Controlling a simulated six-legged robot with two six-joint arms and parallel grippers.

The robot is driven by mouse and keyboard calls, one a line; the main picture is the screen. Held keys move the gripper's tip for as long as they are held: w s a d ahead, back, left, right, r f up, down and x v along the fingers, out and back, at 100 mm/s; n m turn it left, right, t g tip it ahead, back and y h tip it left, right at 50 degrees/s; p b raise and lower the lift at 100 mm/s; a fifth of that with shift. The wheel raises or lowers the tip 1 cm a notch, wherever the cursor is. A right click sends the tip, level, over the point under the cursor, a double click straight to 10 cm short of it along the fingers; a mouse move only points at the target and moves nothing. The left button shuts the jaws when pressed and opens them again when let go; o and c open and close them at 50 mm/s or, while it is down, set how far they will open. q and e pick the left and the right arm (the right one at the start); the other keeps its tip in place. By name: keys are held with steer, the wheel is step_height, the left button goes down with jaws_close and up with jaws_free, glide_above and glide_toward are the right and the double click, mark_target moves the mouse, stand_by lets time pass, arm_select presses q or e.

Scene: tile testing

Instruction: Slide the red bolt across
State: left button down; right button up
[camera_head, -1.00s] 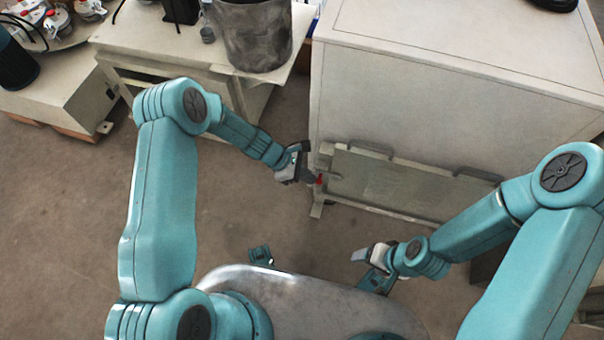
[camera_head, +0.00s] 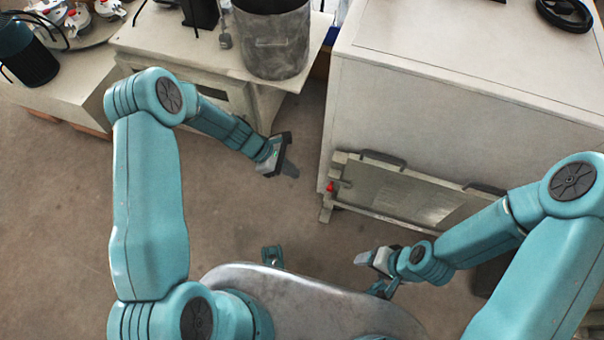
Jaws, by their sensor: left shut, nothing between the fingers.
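The red bolt (camera_head: 331,187) is a small red piece at the left edge of the panel (camera_head: 405,190) on the front of the large grey cabinet. My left gripper (camera_head: 287,169) is shut and empty, to the left of the bolt and clear of it, over the floor. My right gripper (camera_head: 368,259) is low in front of the panel, below and to the right of the bolt. Its fingers are small and partly hidden, so I cannot tell whether they are open. Nothing covers the bolt.
The grey cabinet (camera_head: 440,100) stands at the right with a black handwheel (camera_head: 565,13) on top. A bench (camera_head: 160,45) with a dark grey bucket (camera_head: 271,42) stands at the back left. Bare floor (camera_head: 240,220) lies between my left arm and the cabinet.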

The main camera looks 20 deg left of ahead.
arm_select(q)
steer(key=shift+p+v, duration=0.3)
steer(key=shift+v, duration=1.4)
